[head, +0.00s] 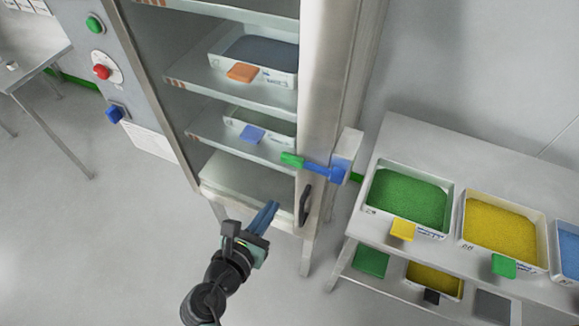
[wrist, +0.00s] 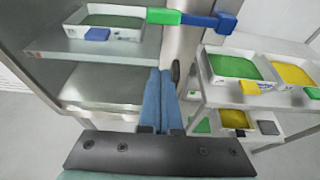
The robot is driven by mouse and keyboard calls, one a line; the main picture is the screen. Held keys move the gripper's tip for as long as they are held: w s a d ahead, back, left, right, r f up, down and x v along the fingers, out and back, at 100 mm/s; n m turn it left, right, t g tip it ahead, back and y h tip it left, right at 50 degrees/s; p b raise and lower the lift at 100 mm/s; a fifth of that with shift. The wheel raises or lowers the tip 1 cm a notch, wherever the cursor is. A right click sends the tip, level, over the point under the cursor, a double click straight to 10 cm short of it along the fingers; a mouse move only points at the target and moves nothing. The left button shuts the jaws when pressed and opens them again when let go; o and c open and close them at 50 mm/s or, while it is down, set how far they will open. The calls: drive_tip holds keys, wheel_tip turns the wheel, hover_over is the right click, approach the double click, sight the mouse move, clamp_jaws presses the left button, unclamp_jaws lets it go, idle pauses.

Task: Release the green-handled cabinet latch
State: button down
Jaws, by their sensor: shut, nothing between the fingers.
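The cabinet latch is a blue bar (head: 320,171) with a green handle (head: 292,160) at its left end, mounted on the right side of the cabinet's front frame (head: 322,90). In the wrist view the green handle (wrist: 163,17) and blue bar (wrist: 205,21) show at the top. My gripper (head: 270,207) has blue fingers that are shut and empty. It is in front of the cabinet, below and left of the green handle, and apart from it. In the wrist view the fingertips (wrist: 160,72) point forward, below the handle.
The cabinet shelves hold a tray with an orange tag (head: 243,72) and a tray with a blue tag (head: 252,133). A dark pull handle (head: 305,205) is below the latch. A bench at right bears trays of green (head: 408,198) and yellow (head: 499,228) granules. Floor at left is clear.

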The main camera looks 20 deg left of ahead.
sight(312, 167)
drive_tip(key=w+p, duration=0.3)
drive_tip(key=w, duration=0.6)
drive_tip(key=shift+w+d+r, duration=0.15)
drive_tip(key=shift+w+r, duration=0.05)
drive_tip(key=shift+r, duration=0.15)
drive_tip(key=shift+r, duration=0.1)
idle(0.4)
